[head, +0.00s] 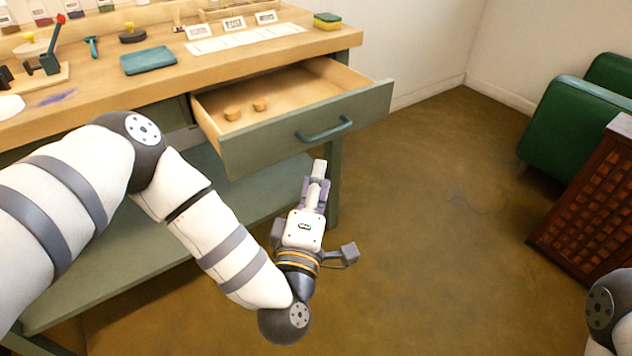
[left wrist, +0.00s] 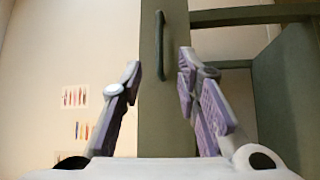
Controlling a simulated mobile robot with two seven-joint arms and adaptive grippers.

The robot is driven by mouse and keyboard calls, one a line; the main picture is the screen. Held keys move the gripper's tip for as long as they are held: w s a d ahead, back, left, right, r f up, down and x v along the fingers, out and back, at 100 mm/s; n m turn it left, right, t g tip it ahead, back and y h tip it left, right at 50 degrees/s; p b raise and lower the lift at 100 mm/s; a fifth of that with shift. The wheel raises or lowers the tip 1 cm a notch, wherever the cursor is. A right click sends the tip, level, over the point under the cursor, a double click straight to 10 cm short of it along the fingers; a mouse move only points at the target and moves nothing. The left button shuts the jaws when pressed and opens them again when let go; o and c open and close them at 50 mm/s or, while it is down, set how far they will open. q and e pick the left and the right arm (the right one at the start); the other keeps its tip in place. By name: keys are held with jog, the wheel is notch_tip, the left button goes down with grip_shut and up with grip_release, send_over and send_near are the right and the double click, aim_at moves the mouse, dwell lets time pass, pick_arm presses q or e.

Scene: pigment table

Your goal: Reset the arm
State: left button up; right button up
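My left gripper (head: 317,180) is in front of the green workbench, below and in front of the pulled-out drawer (head: 258,150). In the left wrist view the two purple-padded fingers (left wrist: 159,68) stand apart with nothing between them. The drawer's dark bar handle (head: 325,130) is clear of the fingers; it also shows beyond them in the wrist view (left wrist: 160,48). My left arm is bent across the left of the head view. Only a piece of my right arm shows at the lower right edge; its gripper is out of view.
Two small wooden pieces (head: 246,107) lie in the open drawer. A green armchair (head: 575,125) and a wooden cabinet (head: 590,205) stand at right. The middle floor (head: 440,200) is clear.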

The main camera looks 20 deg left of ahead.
pick_arm(q)
jog(key=shift+s, duration=0.45)
jog(key=s+d+f+m+g+h+p, duration=0.3)
jog(key=s+d+f+m+g+h, duration=0.25)
jog(key=s+f+m, duration=0.3)
jog(key=s+a+f+m+g+p, duration=0.1)
jog(key=s+f+m+g, duration=0.2)
jog(key=s, duration=0.4)
jog(key=s+a+f+m+g+p, duration=0.1)
jog(key=s+a+f+m+g, duration=0.1)
jog(key=s+f+g, duration=0.4)
jog(key=s+a+r+m+g+y+p, duration=0.1)
jog(key=s+a, duration=0.4)
jog(key=s, duration=0.6)
jog(key=s+a+r+m+g+y+p, duration=0.1)
jog(key=s+a+r+m+g+y, duration=0.1)
jog(key=s+a+g, duration=0.4)
jog(key=s+r+m, duration=0.1)
jog(key=s, duration=0.4)
jog(key=shift+a+p, duration=0.25)
jog(key=shift+p, duration=0.05)
pick_arm(e)
jog(key=w+r+t, duration=0.3)
jog(key=w+r, duration=0.4)
jog(key=r, duration=0.1)
jog(key=shift+w+r, duration=0.3)
jog(key=shift+w, duration=0.05)
